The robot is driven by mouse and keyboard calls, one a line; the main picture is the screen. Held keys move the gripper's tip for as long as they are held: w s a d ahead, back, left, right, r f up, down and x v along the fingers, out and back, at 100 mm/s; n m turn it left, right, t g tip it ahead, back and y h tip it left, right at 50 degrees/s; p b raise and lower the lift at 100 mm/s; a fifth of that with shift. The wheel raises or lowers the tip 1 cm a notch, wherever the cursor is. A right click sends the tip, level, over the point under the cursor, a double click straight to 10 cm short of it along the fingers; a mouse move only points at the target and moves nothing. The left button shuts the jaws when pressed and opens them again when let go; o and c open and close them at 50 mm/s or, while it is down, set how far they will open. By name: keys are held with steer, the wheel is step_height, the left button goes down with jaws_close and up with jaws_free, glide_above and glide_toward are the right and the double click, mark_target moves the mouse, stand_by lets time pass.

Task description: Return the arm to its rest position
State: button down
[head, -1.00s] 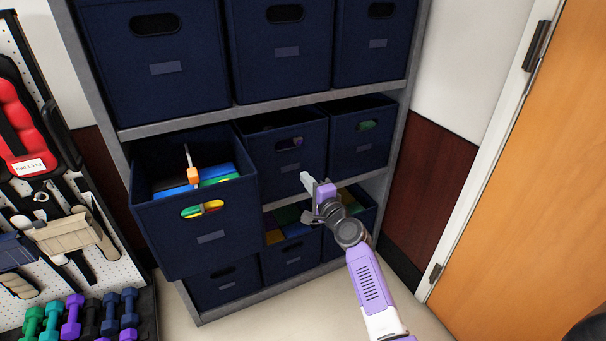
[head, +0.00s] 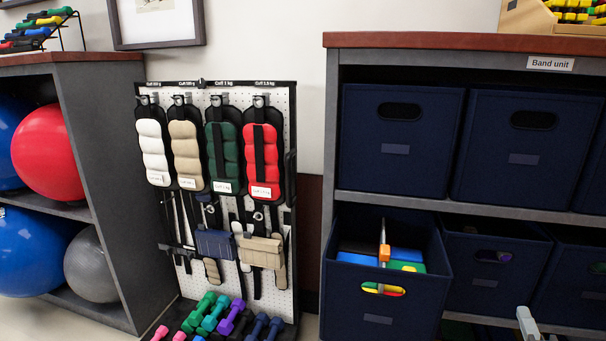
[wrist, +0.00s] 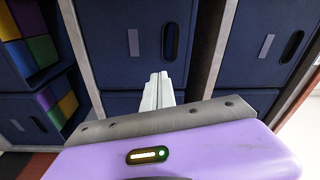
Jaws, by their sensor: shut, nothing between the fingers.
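My gripper (wrist: 158,88) shows in the wrist view with its pale fingers together and nothing between them. It points toward the dark blue fabric bins of the shelf unit. In the head view only the tip of my gripper (head: 527,322) shows, at the bottom edge right of centre, in front of the bins. The rest of my arm is out of that view.
A pulled-out blue bin (head: 378,311) holds coloured items and juts from the grey shelf unit (head: 331,140). A pegboard (head: 290,230) with cuff weights stands left of it, with several dumbbells (head: 228,318) below. Exercise balls (head: 46,152) fill the left shelf.

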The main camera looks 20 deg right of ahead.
steer(key=s+a+n+y, duration=0.4)
steer(key=s+a+n, duration=0.3)
steer(key=s+a, duration=0.5)
steer(key=s+a+n+y, duration=0.3)
steer(key=s+a+n, duration=0.45)
steer(key=a, duration=0.75)
steer(key=s+a+n+y, duration=0.4)
steer(key=s+a+n, duration=0.45)
steer(key=a, duration=0.55)
step_height(320, 180, up, 14)
steer(key=p, duration=1.4)
steer(key=shift+s+d+r+m, duration=0.2)
steer(key=shift+s+d+m, duration=0.05)
steer(key=shift+s+m, duration=0.05)
